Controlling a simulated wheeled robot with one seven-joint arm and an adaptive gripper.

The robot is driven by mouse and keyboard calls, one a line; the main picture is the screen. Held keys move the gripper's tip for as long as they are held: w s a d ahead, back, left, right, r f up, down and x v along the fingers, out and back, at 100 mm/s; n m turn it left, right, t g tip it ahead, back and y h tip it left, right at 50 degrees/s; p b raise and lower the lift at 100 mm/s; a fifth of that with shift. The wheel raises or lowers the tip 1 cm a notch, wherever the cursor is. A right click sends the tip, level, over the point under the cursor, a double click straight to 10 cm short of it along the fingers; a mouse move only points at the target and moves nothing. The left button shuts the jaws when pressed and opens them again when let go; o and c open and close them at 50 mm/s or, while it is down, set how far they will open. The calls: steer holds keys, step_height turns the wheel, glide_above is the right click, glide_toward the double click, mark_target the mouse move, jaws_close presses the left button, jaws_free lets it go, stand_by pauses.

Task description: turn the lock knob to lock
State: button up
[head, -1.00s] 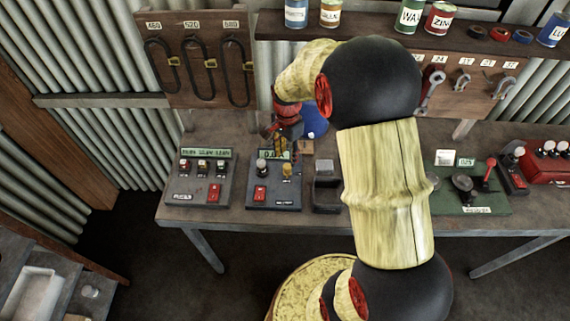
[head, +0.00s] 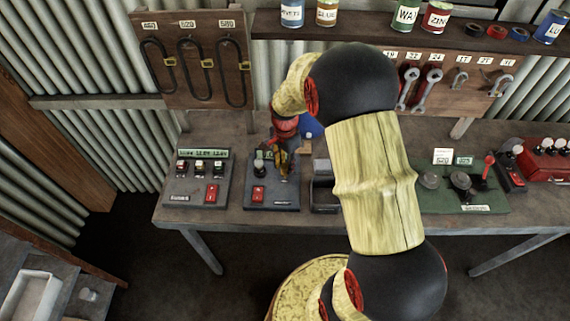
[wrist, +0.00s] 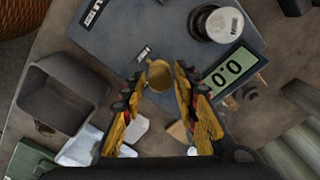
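The small brass lock knob (wrist: 159,75) stands on a grey control box (head: 288,202), at its right side, beside a small label. My gripper (head: 283,172) is over this box in the head view and mostly hides the knob there. In the wrist view my gripper (wrist: 160,84) is open, with its two yellow fingers apart and the knob between their tips. I cannot tell whether either finger touches it. The box also bears a large pale-topped knob (wrist: 222,25), a display reading 0.0 (wrist: 227,71) and a red switch (head: 258,194).
A similar box with a red switch (head: 196,180) stands to the left. An open dark holder (wrist: 62,94) is close on the other side.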

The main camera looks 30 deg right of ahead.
steer(key=c, duration=0.6)
jaws_close()
steer(key=shift+n, duration=0.4)
steer(key=n+p, duration=0.1)
steer(key=n, duration=0.5)
steer(key=shift+n, duration=0.4)
steer(key=n+p, duration=0.1)
steer(key=n, duration=0.9)
steer(key=shift+n, duration=0.3)
